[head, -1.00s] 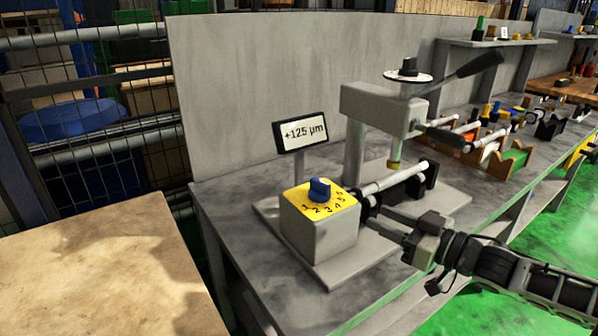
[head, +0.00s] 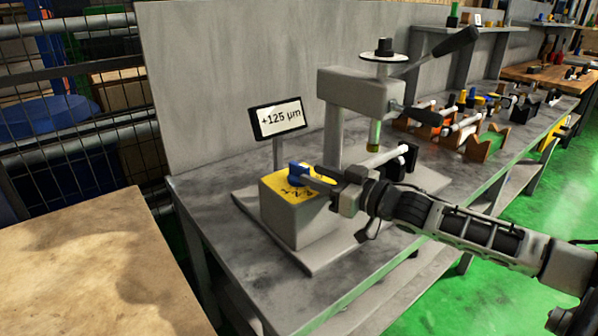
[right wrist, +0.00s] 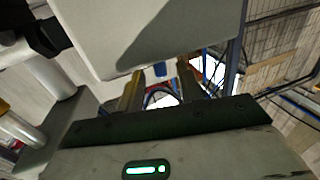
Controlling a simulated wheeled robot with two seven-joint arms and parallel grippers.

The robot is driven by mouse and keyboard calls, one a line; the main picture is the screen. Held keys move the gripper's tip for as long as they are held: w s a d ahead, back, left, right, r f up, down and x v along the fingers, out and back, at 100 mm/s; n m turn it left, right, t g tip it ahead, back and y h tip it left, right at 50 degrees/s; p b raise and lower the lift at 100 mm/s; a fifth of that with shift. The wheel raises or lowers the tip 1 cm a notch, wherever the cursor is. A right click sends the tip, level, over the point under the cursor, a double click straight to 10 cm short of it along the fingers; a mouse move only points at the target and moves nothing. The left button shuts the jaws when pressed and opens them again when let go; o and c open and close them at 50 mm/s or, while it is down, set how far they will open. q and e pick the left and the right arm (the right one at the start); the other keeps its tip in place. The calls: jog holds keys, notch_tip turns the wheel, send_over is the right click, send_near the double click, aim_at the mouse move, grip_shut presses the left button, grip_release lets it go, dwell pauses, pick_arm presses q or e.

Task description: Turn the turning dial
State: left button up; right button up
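The turning dial is a blue knob (head: 296,173) on the yellow numbered top of a grey block (head: 292,215). A sign behind it (head: 280,120) reads +125 µm. My right gripper (head: 314,175) reaches in from the right at the height of the knob and covers part of the numbers. In the right wrist view, the fingers (right wrist: 159,88) are apart, with the blue knob (right wrist: 160,69) showing between them and gaps on both sides. I cannot tell if either finger touches it. My left gripper is not in view.
A grey measuring stand (head: 355,95) with a lever rises behind my right gripper. Rods on holders (head: 488,145) stand farther right on the bench. A grey panel (head: 230,90) backs the bench. A bare tan tabletop (head: 90,260) lies at the left.

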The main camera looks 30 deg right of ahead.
aim_at(308, 173)
jog(key=shift+x, duration=2.65)
grip_shut()
